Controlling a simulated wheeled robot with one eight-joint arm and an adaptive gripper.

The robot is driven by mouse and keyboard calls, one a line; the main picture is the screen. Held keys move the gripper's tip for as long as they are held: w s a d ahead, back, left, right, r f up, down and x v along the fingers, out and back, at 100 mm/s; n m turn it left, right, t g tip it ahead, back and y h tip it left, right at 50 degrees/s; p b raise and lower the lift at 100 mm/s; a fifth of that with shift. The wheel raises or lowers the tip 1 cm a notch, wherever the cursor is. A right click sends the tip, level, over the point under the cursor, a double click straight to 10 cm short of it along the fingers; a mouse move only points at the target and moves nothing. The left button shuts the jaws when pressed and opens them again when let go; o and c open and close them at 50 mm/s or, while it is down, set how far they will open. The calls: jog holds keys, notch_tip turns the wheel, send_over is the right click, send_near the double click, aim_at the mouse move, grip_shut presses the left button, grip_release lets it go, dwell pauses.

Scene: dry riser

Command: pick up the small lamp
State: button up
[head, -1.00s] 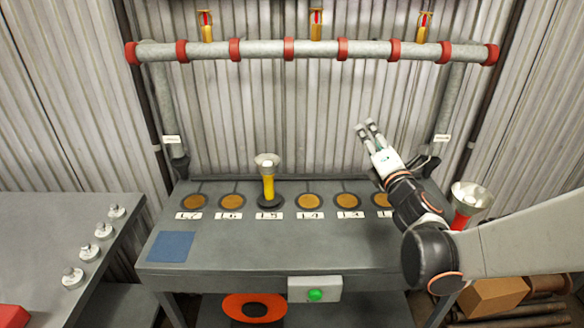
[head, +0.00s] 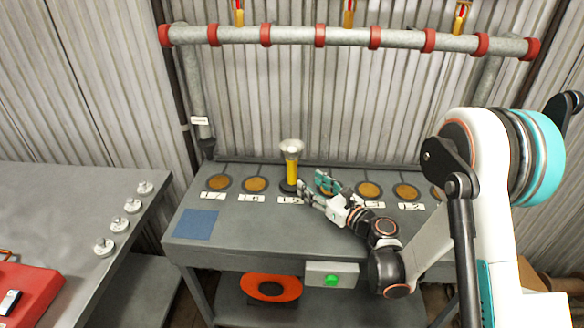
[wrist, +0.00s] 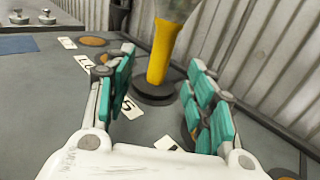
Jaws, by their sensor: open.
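The small lamp (head: 292,170) has a yellow body, a silver cup-shaped head and a round black base. It stands upright on the bench behind the label that reads 15. My gripper (head: 316,184) is just to the right of the lamp, low over the bench. In the wrist view the yellow lamp body (wrist: 158,66) shows in the gap between the teal finger pads of my open gripper (wrist: 160,78). The lamp appears just ahead of the fingertips, and no pad visibly touches it. The lamp's head is cut off at the top of the wrist view.
The grey bench (head: 235,247) has a row of orange discs with number labels and a blue square (head: 196,224). A box with a green button (head: 331,280) is on its front edge. A pipe with red collars (head: 275,35) crosses above. A side table (head: 60,215) stands left.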

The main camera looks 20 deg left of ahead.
aim_at(295, 171)
jog(key=b+x, duration=0.1)
jog(key=x, duration=0.3)
jog(key=shift+w+a+f, duration=0.1)
jog(key=shift+a+f, duration=0.05)
jog(key=shift+w+b+x, duration=0.2)
jog(key=shift+b+x, duration=0.9)
jog(key=shift+x, duration=1.85)
grip_shut()
